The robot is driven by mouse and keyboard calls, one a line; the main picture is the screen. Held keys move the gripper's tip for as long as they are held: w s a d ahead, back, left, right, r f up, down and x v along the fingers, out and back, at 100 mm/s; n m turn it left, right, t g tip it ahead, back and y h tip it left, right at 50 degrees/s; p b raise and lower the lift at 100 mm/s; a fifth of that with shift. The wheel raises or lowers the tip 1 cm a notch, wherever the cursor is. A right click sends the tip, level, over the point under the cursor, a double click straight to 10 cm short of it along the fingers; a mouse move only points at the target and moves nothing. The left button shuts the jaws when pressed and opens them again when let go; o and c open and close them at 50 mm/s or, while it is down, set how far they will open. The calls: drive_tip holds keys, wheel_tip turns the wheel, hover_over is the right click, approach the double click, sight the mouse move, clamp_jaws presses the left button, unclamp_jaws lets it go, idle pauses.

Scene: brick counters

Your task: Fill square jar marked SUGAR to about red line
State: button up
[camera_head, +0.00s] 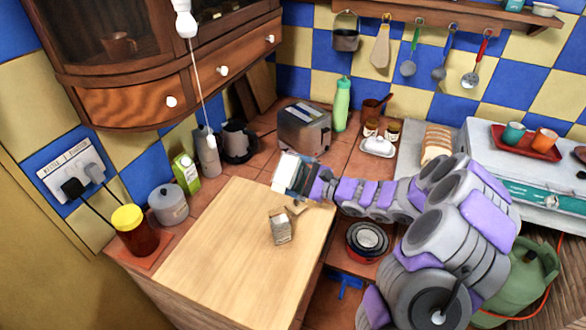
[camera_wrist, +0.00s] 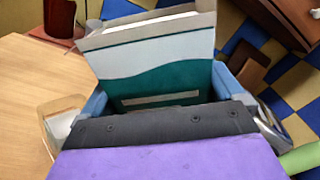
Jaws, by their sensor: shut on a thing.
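My gripper (camera_head: 292,178) is shut on a white and teal packet (camera_wrist: 160,75) and holds it above the far part of the wooden board. The packet also shows in the head view (camera_head: 286,170) as a pale block at the arm's end. In the wrist view it stands between the blue fingers, its top edge tilted. A small square clear jar (camera_head: 281,229) stands on the board, in front of and below the packet. It shows partly at the lower left of the wrist view (camera_wrist: 62,122), beside the gripper. Its marking, red line and fill level cannot be made out.
The wooden board (camera_head: 235,250) is otherwise mostly bare. A yellow-lidded jar (camera_head: 135,230), a grey pot (camera_head: 168,204) and a green carton (camera_head: 186,172) line the left. A toaster (camera_head: 304,127) and green bottle (camera_head: 342,104) stand behind. A lamp cord (camera_head: 200,85) hangs overhead.

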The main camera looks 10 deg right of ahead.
sight(296, 169)
drive_tip(key=m+p, duration=0.2)
drive_tip(key=p, duration=0.1)
drive_tip(key=shift+s+d+r, duration=0.1)
drive_tip(key=shift+s+d, duration=0.1)
drive_tip(key=shift+d, duration=0.05)
drive_tip(key=m+p, duration=0.1)
drive_tip(key=a+m+p, duration=0.1)
drive_tip(key=p, duration=0.1)
drive_tip(key=shift+s, duration=0.15)
drive_tip(key=shift+f+m+p, duration=0.25)
drive_tip(key=shift+m+p, duration=0.35)
drive_tip(key=shift+p, duration=0.05)
drive_tip(key=shift+d, duration=0.15)
drive_tip(key=shift+r+m+t, duration=0.3)
drive_tip(key=shift+r+t, duration=0.1)
drive_tip(key=shift+r, duration=0.15)
wheel_tip(296, 169, up, 3)
drive_tip(key=m+t+h, duration=0.2)
drive_tip(key=h, duration=0.1)
drive_tip(key=shift+s+r+m+t+h, duration=0.2)
drive_tip(key=shift+m+t+h, duration=0.15)
drive_tip(key=shift+m+h, duration=0.15)
drive_tip(key=shift+s+r+m+t+h, duration=0.15)
drive_tip(key=shift+r+m+t+h, duration=0.05)
drive_tip(key=shift+m+t+h, duration=0.25)
